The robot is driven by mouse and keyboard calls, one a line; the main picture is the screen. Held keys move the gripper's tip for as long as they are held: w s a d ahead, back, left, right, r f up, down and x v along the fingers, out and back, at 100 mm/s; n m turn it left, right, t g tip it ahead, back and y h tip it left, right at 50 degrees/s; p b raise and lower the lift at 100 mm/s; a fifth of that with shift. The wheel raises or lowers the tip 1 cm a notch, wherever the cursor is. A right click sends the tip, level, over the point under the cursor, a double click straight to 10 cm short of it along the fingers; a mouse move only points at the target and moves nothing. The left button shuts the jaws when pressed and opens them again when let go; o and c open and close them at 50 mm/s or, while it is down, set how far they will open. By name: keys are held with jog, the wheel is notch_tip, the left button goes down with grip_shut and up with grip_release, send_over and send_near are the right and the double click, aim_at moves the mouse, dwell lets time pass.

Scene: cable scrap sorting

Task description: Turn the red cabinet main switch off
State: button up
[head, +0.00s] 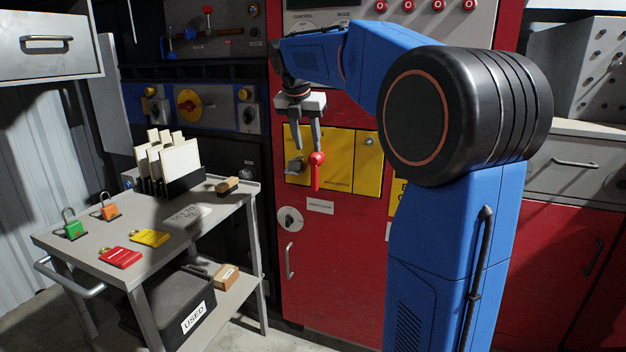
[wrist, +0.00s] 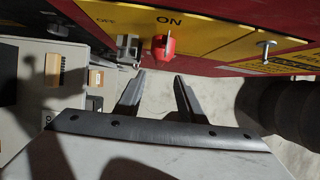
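The main switch is a red handle (head: 316,172) with a round knob on the yellow panel (head: 368,165) of the red cabinet (head: 335,262). In the head view the handle points down. In the wrist view the red handle (wrist: 164,46) is beside the word ON on the yellow panel (wrist: 205,32). My gripper (head: 307,148) is in front of the panel, close to the handle. In the wrist view my gripper (wrist: 158,78) is open, with nothing between its fingers. The handle is just past the fingertips; I cannot tell whether they touch.
A grey metal fitting (wrist: 128,47) is left of the handle. A grey trolley (head: 215,215) at left carries a green padlock (head: 75,229), an orange padlock (head: 109,211), a red tag (head: 120,257) and a yellow tag (head: 150,238). A black bin (head: 150,320) marked USED is below.

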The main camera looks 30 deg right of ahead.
aim_at(313, 173)
jog(key=x, duration=1.5)
jog(key=shift+d+f, duration=0.15)
jog(key=shift+f, duration=0.05)
grip_shut()
